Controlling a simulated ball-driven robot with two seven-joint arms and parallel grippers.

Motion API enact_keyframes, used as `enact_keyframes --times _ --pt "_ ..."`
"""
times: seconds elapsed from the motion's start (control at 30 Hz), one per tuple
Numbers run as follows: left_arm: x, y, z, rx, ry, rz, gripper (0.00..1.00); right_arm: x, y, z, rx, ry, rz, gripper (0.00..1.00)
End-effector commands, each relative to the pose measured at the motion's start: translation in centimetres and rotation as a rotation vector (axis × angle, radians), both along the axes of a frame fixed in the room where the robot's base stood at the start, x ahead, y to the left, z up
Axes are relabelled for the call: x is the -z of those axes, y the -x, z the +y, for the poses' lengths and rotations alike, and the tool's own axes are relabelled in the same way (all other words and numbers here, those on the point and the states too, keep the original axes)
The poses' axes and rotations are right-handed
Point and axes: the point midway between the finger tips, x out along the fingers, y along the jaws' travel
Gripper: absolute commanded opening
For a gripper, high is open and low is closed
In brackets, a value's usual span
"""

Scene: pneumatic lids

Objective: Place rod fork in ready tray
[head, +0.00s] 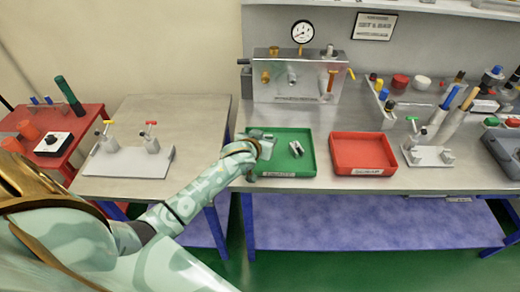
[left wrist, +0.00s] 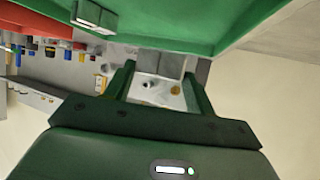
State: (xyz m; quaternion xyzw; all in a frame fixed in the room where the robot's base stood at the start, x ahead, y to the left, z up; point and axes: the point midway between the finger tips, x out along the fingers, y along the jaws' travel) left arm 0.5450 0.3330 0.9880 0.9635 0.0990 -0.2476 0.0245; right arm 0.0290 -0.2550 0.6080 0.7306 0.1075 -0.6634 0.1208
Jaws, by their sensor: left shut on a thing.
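My left gripper (head: 263,146) is over the left part of the green tray (head: 282,171), whose front label is too small to read surely. In the left wrist view the green fingers (left wrist: 160,78) are shut on a grey metal piece (left wrist: 160,63), which looks like the rod fork. The hand hides part of it in the head view, and I cannot tell whether it touches the tray floor. Another grey metal part (head: 296,148) lies in the tray to the right of the gripper; it also shows in the left wrist view (left wrist: 95,16). My right gripper is not in view.
A red tray (head: 364,168) stands to the right of the green tray. A metal test fixture with a gauge (head: 303,32) stands behind. Valve stands and tools crowd the right side. A side table (head: 140,190) at the left has free room at its front.

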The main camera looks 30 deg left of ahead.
Motion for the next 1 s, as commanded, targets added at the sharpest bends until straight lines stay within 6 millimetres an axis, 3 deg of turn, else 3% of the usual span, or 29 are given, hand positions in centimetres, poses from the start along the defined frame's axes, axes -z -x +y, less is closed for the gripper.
enact_keyframes --times 0.23,0.4,0.77,0.8,0.83,0.87,1.0 --pt "1.8 0.0 1.5 -0.001 0.0 0.0 0.31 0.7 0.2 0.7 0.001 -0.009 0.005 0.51" --pt "4.7 0.0 1.3 0.001 0.0 0.001 0.31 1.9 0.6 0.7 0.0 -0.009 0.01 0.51" --pt "4.9 0.0 1.3 0.0 0.001 0.0 0.31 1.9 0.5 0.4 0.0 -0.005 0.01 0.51" --pt "4.9 0.0 1.3 0.001 0.0 0.0 0.63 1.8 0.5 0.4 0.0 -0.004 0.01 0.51" --pt "4.9 0.0 1.3 0.001 0.0 0.0 0.71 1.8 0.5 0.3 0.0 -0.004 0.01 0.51" --pt "4.9 0.0 1.3 0.001 0.0 0.0 0.77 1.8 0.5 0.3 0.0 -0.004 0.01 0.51" --pt "4.9 0.0 1.3 0.0 0.0 0.0 0.77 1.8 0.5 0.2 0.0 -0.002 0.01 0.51"
